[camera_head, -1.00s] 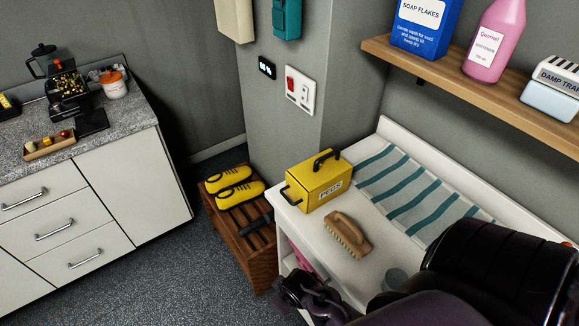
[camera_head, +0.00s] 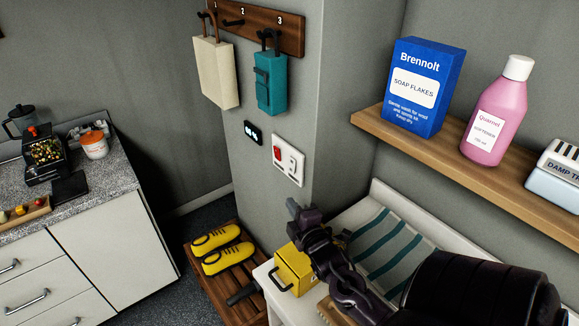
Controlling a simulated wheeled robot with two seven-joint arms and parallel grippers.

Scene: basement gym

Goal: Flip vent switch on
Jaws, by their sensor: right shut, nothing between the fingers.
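The vent switch plate (camera_head: 288,160) is white and fixed to the grey wall pillar in the head view. A red rocker (camera_head: 278,154) sits on its left half, and a small grey fitting is on its right half. I cannot tell which way the rocker is tipped. My right gripper (camera_head: 293,208) is shut and empty. Its dark fingers point up, and its tips appear below the plate, apart from it. My right arm comes in from the lower right and covers part of the counter. My left gripper is not in view.
A small dark display (camera_head: 253,132) is left of the plate. A cream bag (camera_head: 216,75) and a teal bag (camera_head: 270,88) hang above it. A yellow box (camera_head: 292,268) stands on the white counter, partly behind my gripper. A wooden shelf (camera_head: 455,147) juts out at right.

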